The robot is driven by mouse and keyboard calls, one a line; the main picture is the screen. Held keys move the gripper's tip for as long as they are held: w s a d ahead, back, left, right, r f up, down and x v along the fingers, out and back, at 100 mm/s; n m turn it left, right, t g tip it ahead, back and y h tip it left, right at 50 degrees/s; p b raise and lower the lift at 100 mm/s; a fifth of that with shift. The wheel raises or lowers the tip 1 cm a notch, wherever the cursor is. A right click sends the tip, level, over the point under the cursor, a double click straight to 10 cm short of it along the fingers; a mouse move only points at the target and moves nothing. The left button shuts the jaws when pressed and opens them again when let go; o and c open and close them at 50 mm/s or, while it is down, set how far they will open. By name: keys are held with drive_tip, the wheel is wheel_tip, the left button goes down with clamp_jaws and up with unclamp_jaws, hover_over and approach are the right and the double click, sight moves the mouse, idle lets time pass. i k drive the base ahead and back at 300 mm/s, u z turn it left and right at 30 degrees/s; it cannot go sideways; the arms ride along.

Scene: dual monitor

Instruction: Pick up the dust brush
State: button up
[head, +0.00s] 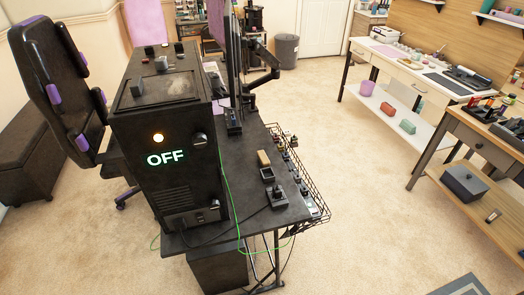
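A small tan block-like thing (263,158) lies on the dark desk (245,150), right of the big black box. It may be the dust brush, but it is too small here to tell, and no bristles are clear. A small dark item with a grey top (267,174) sits just in front of it. A black item with an upright knob (277,195) stands nearer the desk's front corner. My gripper is not in view.
A large black box (165,140) reading OFF stands on the desk. A wire basket (312,190) with small items hangs along its right edge. A green cable (228,190) hangs down in front. Open carpet (360,210) lies between the desk and the workbenches (430,75) at right.

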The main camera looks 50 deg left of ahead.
sight(264, 162)
drive_tip(key=u, duration=0.35)
drive_tip(key=i, duration=1)
drive_tip(key=u, duration=1.55)
drive_tip(key=i, duration=0.75)
drive_tip(key=u, duration=0.85)
